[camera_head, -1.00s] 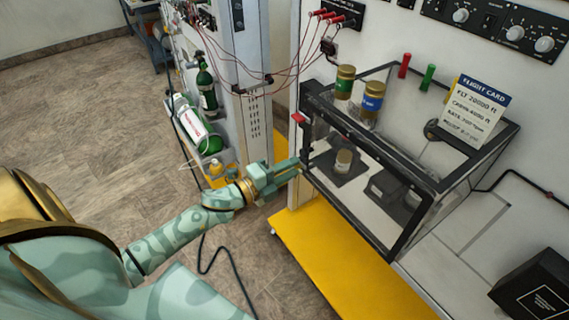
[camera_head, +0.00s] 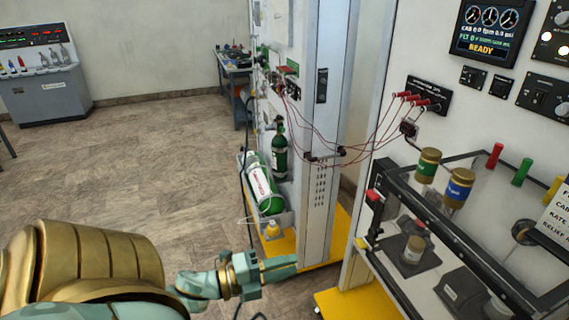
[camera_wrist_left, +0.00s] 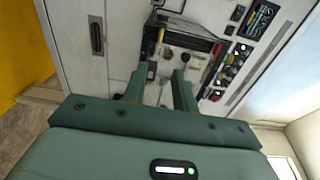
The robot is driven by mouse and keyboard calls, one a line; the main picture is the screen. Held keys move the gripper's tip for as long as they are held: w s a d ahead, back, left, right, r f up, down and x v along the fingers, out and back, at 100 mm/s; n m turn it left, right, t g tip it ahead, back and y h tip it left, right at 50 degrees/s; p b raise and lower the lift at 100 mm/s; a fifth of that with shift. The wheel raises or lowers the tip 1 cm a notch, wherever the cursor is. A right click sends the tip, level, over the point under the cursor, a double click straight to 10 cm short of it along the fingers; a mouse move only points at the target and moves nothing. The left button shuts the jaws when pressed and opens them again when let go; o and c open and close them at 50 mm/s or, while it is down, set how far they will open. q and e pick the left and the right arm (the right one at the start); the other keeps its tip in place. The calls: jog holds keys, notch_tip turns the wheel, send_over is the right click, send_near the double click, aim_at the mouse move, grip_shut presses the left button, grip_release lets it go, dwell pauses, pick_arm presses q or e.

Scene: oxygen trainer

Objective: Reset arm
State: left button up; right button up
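My left arm is green with gold bands. Its gripper (camera_head: 284,267) is in the lower middle of the head view, in front of the yellow base and left of the clear chamber (camera_head: 444,232). In the left wrist view the two green fingers of my left gripper (camera_wrist_left: 159,82) stand apart with nothing between them, and point toward a white panel. My right gripper is not in view.
Red wires (camera_head: 345,152) hang between column and panel. A grey console (camera_head: 45,98) is far left; open floor (camera_head: 150,170) lies between.

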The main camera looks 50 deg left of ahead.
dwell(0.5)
pick_arm(q)
jog(key=s+a+f+n+g+y, duration=0.1)
jog(key=s+a+f+n+y, duration=0.2)
jog(key=f, duration=0.4)
jog(key=a+f+n+g+y, duration=0.1)
jog(key=a+f+n+y, duration=0.2)
jog(key=a+f+n, duration=0.3)
jog(key=s+f+n+g+y+b, duration=0.1)
jog(key=s+f+n+g+b, duration=0.15)
jog(key=s+f, duration=0.6)
jog(key=s+f+n+g+y+b, duration=0.1)
jog(key=s+f+n+g+y, duration=0.2)
jog(key=f, duration=1)
jog(key=s+d+f+n+g+h+b, duration=0.1)
jog(key=s+d+f+n+g+b, duration=0.2)
jog(key=s+d+f, duration=0.5)
jog(key=s+d+f+n+g+h+b, duration=0.1)
jog(key=s+d+f+n+g+b, duration=0.3)
jog(key=s+f, duration=0.65)
jog(key=w+d+f+m+g+h+b, duration=0.1)
jog(key=w+d+f+m, duration=0.1)
jog(key=d+f, duration=0.3)
jog(key=shift+w+d+f, duration=0.3)
jog(key=shift+w+d, duration=0.3)
jog(key=shift+w, duration=0.3)
